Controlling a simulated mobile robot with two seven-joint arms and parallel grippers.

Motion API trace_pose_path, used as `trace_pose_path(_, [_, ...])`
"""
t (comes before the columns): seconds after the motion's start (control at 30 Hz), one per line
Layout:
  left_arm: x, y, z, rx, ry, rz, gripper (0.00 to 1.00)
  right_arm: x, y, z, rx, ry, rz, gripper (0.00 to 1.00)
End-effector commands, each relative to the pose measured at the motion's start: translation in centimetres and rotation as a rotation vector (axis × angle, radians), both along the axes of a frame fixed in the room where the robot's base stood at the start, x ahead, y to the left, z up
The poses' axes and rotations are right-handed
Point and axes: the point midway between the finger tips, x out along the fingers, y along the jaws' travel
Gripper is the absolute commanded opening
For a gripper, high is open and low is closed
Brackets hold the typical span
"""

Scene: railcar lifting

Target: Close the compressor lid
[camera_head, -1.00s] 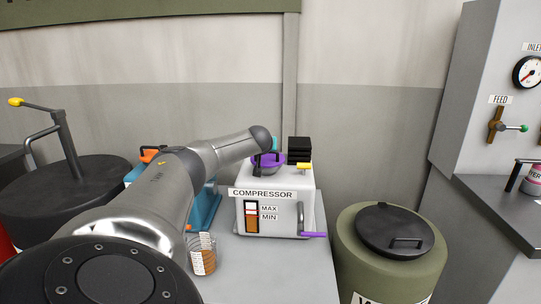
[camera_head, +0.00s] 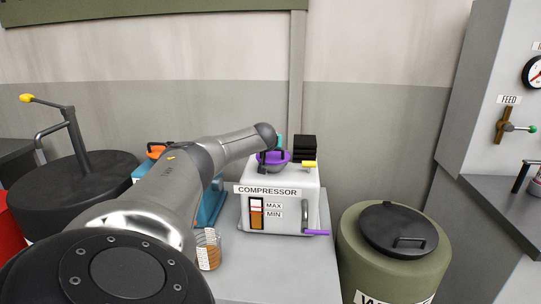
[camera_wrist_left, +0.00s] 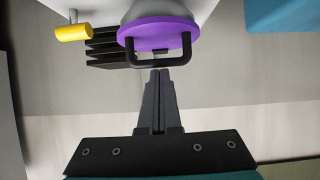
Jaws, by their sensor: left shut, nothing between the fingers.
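The compressor (camera_head: 300,195) is a white box with a name label and a MAX/MIN gauge. It stands on the grey table. Its round purple lid (camera_head: 284,156), with a black handle, is at the top by my left wrist. In the left wrist view the lid (camera_wrist_left: 133,40) lies against a grey rounded part, and its black handle (camera_wrist_left: 158,66) faces my fingers. How far the lid is open I cannot tell. My left gripper (camera_wrist_left: 159,71) is shut and empty, its fingertips close to the handle; whether they touch it is unclear. My right gripper is out of view.
Black fins (camera_head: 305,147) and a yellow-tipped part (camera_head: 309,164) stand beside the lid. A purple lever (camera_head: 317,233) juts from the compressor's lower right. A glass jar (camera_head: 207,252) and a blue device (camera_head: 212,205) stand left. A green barrel (camera_head: 390,260) is at right.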

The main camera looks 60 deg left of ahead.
Motion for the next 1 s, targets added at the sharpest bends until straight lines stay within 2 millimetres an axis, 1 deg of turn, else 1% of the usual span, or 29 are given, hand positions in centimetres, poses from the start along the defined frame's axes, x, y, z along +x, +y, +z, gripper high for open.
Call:
trace_pose_path(0.03, [-0.3,-0.2,0.1,-0.007,0.018,0.001,0.00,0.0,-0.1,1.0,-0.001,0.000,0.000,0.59])
trace_pose_path(0.27, [-1.1,0.7,4.4,0.009,-0.017,0.001,0.00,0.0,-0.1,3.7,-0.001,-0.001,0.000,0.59])
trace_pose_path(0.3, [-1.3,0.4,3.3,0.009,-0.013,-0.001,0.00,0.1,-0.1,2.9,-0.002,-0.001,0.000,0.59])
trace_pose_path(0.33, [-1.4,0.2,3.0,0.010,-0.012,-0.001,0.00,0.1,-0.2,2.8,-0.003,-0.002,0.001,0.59])
trace_pose_path(0.47, [-2.0,-0.6,2.2,0.011,-0.014,-0.001,0.00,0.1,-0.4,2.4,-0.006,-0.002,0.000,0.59])
trace_pose_path(1.0, [-5.0,-4.4,-1.7,0.012,-0.017,-0.001,0.00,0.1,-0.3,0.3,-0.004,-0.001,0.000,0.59])
